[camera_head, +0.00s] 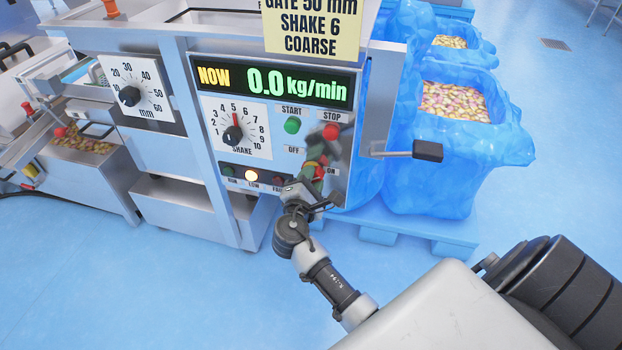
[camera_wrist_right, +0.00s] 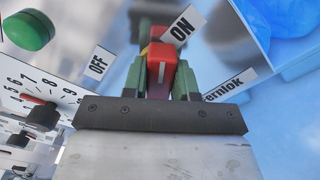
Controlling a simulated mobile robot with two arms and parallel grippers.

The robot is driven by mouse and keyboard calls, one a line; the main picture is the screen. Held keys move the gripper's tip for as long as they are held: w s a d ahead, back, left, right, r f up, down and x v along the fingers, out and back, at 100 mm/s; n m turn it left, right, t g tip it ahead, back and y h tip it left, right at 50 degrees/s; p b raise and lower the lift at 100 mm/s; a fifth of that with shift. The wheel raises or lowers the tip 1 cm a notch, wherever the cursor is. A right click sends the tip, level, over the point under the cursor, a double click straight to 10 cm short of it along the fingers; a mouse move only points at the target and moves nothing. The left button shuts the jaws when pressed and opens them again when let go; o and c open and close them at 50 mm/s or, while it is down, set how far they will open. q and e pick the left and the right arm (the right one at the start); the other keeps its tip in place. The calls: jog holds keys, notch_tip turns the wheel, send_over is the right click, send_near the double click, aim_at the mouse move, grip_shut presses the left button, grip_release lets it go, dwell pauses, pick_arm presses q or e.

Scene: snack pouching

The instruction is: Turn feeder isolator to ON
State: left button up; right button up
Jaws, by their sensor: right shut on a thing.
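The feeder isolator is a red handle (camera_wrist_right: 160,62) with a white line, on the control panel (camera_head: 277,114) between an OFF label (camera_wrist_right: 98,62) and an ON label (camera_wrist_right: 180,30). My right gripper (camera_head: 316,172) is at the panel's lower right and shut on this handle. In the right wrist view its green fingers (camera_wrist_right: 160,82) stand on both sides of the handle. The gripper partly hides the isolator in the head view, so I cannot tell exactly which label the handle points to. My left gripper is not in view.
The display (camera_head: 285,84) reads NOW 0.0 kg/min. A green START button (camera_head: 292,125), red STOP button (camera_head: 331,131) and SHAKE dial (camera_head: 232,135) are close by. A lever (camera_head: 413,151) juts out at the right. Blue-lined bins (camera_head: 440,185) stand beyond; open floor lies in front.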

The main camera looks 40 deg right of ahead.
jog(key=o, duration=0.9)
jog(key=shift+s, duration=0.1)
jog(key=p+v, duration=0.1)
jog(key=v, duration=0.9)
jog(key=shift+s+a, duration=0.15)
jog(key=shift+a, duration=0.15)
